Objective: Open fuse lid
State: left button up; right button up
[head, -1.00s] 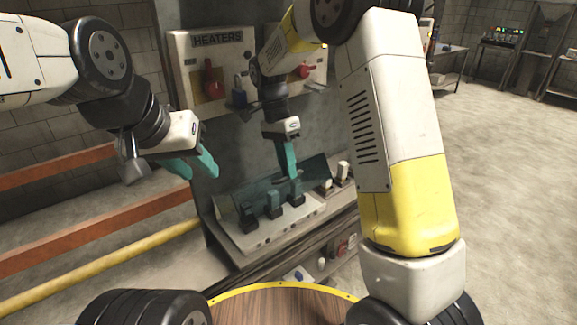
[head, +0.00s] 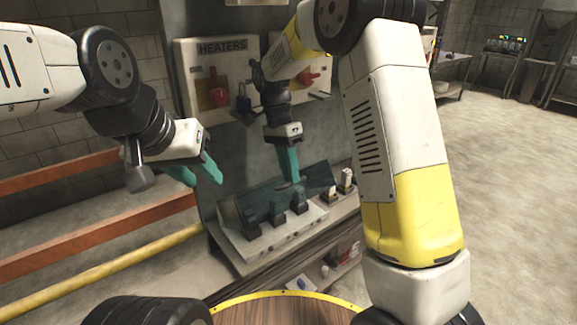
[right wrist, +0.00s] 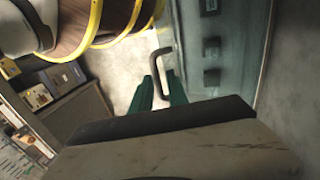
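The fuse lid (head: 315,177) is a dark, see-through teal panel over the row of fuses on the sloped fuse box. In the right wrist view the lid (right wrist: 240,60) lies flat, with fuses showing through it. A grey U-shaped handle (right wrist: 162,72) stands out near its edge. My right gripper (head: 290,180) points down at the lid. In the right wrist view its green fingers (right wrist: 163,82) are apart, with the handle's end between them; contact cannot be made out. My left gripper (head: 200,175) is open and empty, left of the fuse box.
The fuse box (head: 250,250) has a pale front ledge. Orange rails (head: 90,235) and a yellow pipe (head: 100,265) run at the left. A shelf (head: 325,272) with small items is below. Open floor lies to the right.

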jog(key=v, duration=0.7)
jog(key=shift+r, duration=0.2)
